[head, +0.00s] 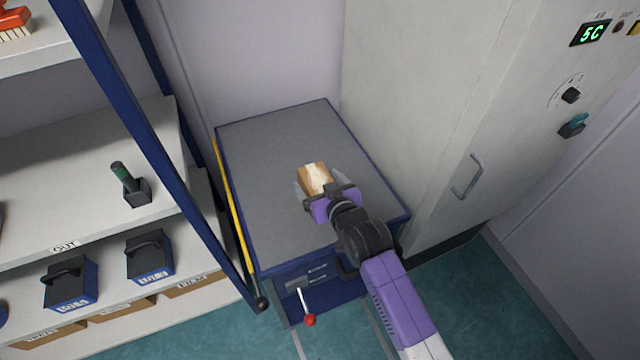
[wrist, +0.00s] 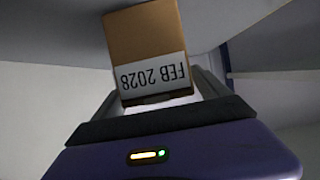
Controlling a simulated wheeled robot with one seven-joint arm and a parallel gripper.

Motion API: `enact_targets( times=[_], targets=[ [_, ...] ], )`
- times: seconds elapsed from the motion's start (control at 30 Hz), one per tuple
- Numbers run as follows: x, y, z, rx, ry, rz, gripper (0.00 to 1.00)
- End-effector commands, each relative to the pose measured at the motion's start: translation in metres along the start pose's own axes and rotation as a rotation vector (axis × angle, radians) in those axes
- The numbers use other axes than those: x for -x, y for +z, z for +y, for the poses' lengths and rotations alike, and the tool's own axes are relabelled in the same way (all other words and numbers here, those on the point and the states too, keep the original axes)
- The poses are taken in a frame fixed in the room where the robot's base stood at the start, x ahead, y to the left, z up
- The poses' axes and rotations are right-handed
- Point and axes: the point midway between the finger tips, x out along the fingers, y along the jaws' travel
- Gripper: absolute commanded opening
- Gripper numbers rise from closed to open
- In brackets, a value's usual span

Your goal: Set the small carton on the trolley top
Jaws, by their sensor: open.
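The small carton (head: 316,178) is brown with a pale strip and is at the trolley top (head: 270,140), a grey surface with blue edges. In the wrist view the carton (wrist: 145,45) shows a white label reading "FEB 2028", upside down. My gripper (head: 318,190) is open, with its fingers on either side of the carton. I cannot tell whether the carton's underside touches the trolley top.
A tall pale cabinet (head: 420,110) with a handle and a green "5C" display stands right of the trolley. A shelf unit (head: 70,170) with a blue post stands at left, holding weights and a brush (head: 14,22). A yellow bar edges the trolley's left. The trolley top's back is clear.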

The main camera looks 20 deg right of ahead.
Motion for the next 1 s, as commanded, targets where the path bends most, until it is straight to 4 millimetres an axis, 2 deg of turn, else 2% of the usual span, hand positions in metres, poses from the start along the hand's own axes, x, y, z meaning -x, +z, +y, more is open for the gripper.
enact_targets(
  times=[0.17,0.5,0.7,0.83,1.0],
  targets=[
    [0.01,-0.001,0.0,0.001,0.0,0.001,0.85],
    [0.074,0.0,0.0,0.001,0.0,-0.001,0.85],
    [0.105,-0.001,0.0,0.001,0.0,0.0,0.85],
    [0.117,-0.001,0.0,0.0,0.0,0.0,0.85],
    [0.121,-0.002,0.0,0.0,0.0,0.0,0.85]
  ],
)
